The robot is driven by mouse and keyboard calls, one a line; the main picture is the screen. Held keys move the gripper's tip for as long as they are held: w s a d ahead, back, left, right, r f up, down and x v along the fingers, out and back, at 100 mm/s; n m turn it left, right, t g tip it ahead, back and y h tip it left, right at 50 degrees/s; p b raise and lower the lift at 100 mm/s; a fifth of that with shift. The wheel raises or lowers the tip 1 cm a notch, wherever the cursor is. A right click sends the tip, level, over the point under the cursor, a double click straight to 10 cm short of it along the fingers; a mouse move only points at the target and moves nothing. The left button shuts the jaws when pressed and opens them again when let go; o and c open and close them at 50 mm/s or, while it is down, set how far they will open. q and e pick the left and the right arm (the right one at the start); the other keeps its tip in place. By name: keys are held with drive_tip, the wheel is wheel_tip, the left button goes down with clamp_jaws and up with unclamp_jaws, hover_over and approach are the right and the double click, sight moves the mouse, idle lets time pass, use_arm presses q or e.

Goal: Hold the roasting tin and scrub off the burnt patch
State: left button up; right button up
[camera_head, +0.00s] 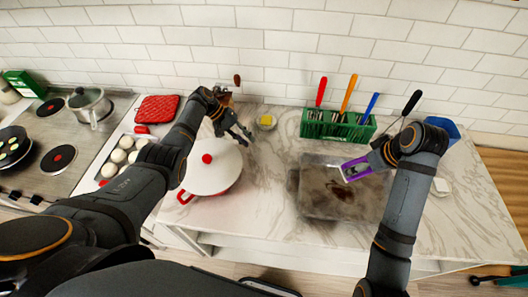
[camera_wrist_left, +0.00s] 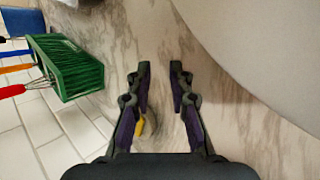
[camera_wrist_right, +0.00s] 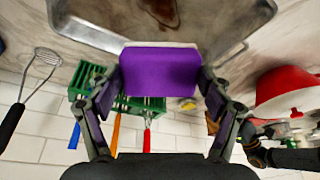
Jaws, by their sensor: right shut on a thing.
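The grey roasting tin (camera_head: 316,207) lies on the marble counter, right of the middle. A dark brown burnt patch (camera_head: 345,194) marks its floor; part of it also shows at the top of the right wrist view (camera_wrist_right: 164,11). My right gripper (camera_head: 372,163) is shut on a purple sponge (camera_head: 353,169) over the tin's right part. The sponge fills the space between the fingers in the right wrist view (camera_wrist_right: 160,73). I cannot tell whether it touches the tin. My left gripper (camera_head: 239,134) is open and empty, left of the tin and behind the pot; its fingers stand apart in the left wrist view (camera_wrist_left: 159,72).
A white-lidded red pot (camera_head: 211,168) stands left of the tin. A green crate (camera_head: 337,127) with several coloured-handled utensils stands behind it. A small yellow thing (camera_head: 266,122) lies near my left gripper. A stove (camera_head: 38,140) is at the left. Counter between pot and tin is free.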

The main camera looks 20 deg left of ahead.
sight(289, 176)
use_arm(q)
drive_tip(key=s+d+m, duration=0.1)
drive_tip(key=d, duration=0.1)
drive_tip(key=s+d+r+m+g+h, duration=0.1)
drive_tip(key=d, duration=0.2)
drive_tip(key=s+d+r+m+g+h, duration=0.1)
drive_tip(key=s+d, duration=0.1)
drive_tip(key=shift+d, duration=0.15)
drive_tip(key=s+d+f, duration=0.1)
drive_tip(key=s+d, duration=0.1)
drive_tip(key=d, duration=0.2)
drive_tip(key=s+d+f+m+g, duration=0.1)
drive_tip(key=s+d+f, duration=0.1)
drive_tip(key=d, duration=0.1)
drive_tip(key=s+d+f+m+g+h, duration=0.1)
drive_tip(key=s+d, duration=0.1)
drive_tip(key=d, duration=0.2)
drive_tip(key=shift+s+d+f, duration=0.15)
drive_tip(key=shift+d+f, duration=0.1)
drive_tip(key=shift+d, duration=0.1)
drive_tip(key=shift+c, duration=0.2)
clamp_jaws()
drive_tip(key=shift+o, duration=1)
unclamp_jaws()
